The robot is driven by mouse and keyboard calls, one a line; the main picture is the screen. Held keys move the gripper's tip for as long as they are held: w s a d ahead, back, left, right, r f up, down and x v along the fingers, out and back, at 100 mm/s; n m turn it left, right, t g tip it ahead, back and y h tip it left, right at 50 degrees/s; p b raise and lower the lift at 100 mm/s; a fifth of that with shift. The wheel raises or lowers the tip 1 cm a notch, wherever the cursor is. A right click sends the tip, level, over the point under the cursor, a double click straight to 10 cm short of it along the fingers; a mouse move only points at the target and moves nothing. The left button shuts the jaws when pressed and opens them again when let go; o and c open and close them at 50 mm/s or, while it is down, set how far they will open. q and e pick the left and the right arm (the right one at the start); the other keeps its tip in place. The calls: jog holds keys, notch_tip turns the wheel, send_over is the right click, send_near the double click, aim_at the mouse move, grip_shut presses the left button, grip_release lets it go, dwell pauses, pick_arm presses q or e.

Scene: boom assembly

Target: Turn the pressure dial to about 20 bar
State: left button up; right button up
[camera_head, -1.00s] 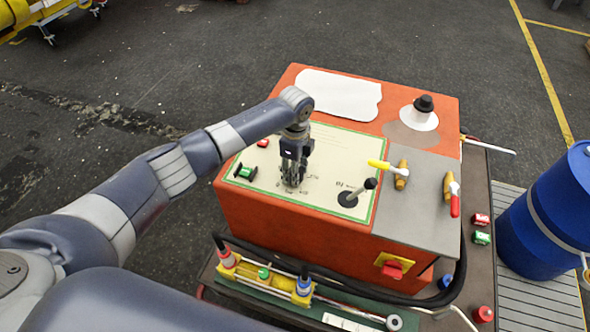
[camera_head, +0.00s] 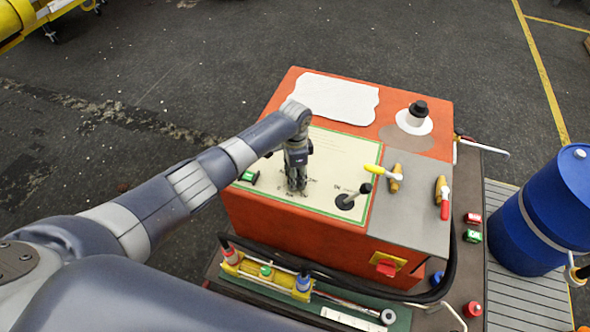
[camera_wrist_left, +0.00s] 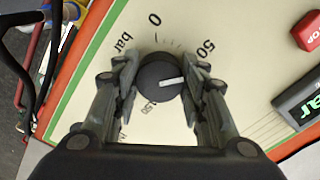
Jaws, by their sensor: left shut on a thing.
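The pressure dial (camera_wrist_left: 160,82) is a round black knob with a white pointer line, on a cream panel (camera_head: 338,153) of the orange machine. In the left wrist view its pointer aims right, clockwise past the printed 50; the 0 is above the knob and "bar" is at upper left. My left gripper (camera_head: 296,188) reaches down onto the panel in the head view. In the wrist view its fingers (camera_wrist_left: 160,88) are shut on the dial, one on each side, and partly cover the scale. The dial is hidden by the gripper in the head view. My right gripper is not in view.
A black-knobbed lever (camera_head: 352,197) stands right of the gripper. A red STOP button (camera_wrist_left: 308,32) and a dark display (camera_wrist_left: 300,105) are near the dial. Yellow- and red-handled valves (camera_head: 394,177) and a blue barrel (camera_head: 545,215) are further right.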

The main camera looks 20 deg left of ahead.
pick_arm(q)
jog(key=n+p, duration=0.3)
jog(key=n, duration=0.2)
jog(key=shift+s+r+n, duration=0.1)
jog(key=shift+n, duration=0.2)
jog(key=n+p, duration=0.1)
jog(key=n, duration=0.4)
jog(key=shift+p, duration=0.4)
jog(key=o, duration=1.1)
jog(key=shift+c, duration=0.2)
notch_tip(320, 180, up, 12)
